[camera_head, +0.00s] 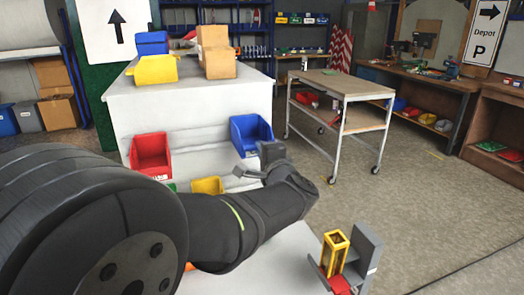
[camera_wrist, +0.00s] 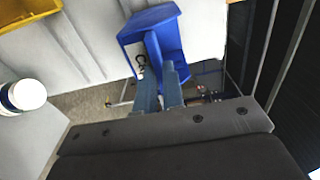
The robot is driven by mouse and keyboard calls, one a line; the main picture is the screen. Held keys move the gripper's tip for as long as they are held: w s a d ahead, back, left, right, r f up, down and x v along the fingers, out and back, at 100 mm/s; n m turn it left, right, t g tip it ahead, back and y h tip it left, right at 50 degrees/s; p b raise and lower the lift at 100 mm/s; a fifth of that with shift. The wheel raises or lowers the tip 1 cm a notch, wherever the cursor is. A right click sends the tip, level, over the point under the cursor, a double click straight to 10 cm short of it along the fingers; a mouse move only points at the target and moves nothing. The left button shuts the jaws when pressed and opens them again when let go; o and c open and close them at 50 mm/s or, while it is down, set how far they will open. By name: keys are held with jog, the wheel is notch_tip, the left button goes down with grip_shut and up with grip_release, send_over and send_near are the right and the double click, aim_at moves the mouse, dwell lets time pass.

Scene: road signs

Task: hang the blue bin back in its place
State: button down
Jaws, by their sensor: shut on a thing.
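The blue bin (camera_head: 250,133) is upright near the right end of the white panel, level with the red bin. My gripper (camera_head: 262,158) is just below and in front of it, partly hidden by its own wrist. In the wrist view the blue bin (camera_wrist: 152,28) is straight ahead, tilted in the picture. My gripper's two fingers (camera_wrist: 161,78) are close together and shut on its near wall. Whether the bin's back touches the panel cannot be told.
A red bin (camera_head: 151,155) and a yellow bin (camera_head: 207,186) are on the panel (camera_head: 200,138) to the left. A yellow frame-like holder (camera_head: 334,252) stands at front right. A white round-topped container (camera_wrist: 27,95) shows at left in the wrist view. A wheeled cart (camera_head: 345,85) stands beyond.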

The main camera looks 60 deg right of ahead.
jog(key=shift+f, duration=0.9)
dwell(0.3)
jog(key=c, duration=1.5)
grip_release()
jog(key=shift+o, duration=0.2)
jog(key=v, duration=1.7)
jog(key=shift+s, duration=0.2)
jog(key=shift+a, duration=0.1)
